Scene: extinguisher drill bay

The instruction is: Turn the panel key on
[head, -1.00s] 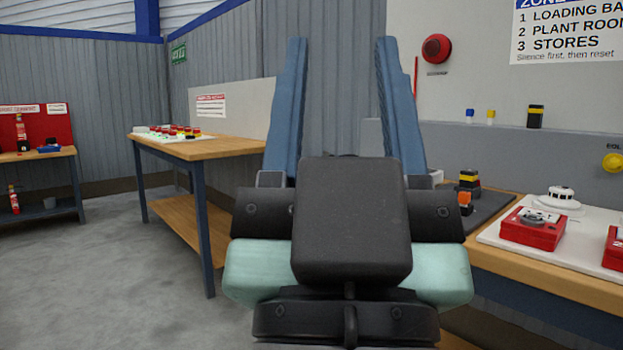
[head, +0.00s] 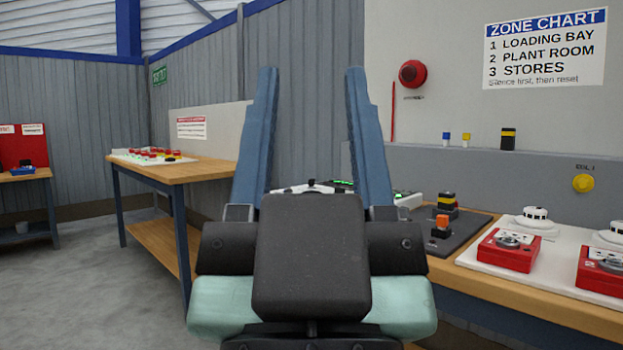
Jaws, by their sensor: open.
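My gripper (head: 312,78) is open and empty. Its two long blue fingers stand upright and apart in the middle of the head view, with bare wall between their tips. Behind the gripper, part of a white unit with small green lights (head: 405,198) shows on the right-hand bench. It may be the panel, but my gripper and wrist hide most of it. I cannot make out a panel key. The unit lies beyond the gripper, with no contact visible.
A dark mat (head: 450,236) holds small black, yellow and orange parts. To its right, a white board (head: 478,262) carries red call points (head: 508,250) and white detectors (head: 534,217). A wooden bench (head: 205,170) stands at left. Grey floor (head: 90,280) is free at lower left.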

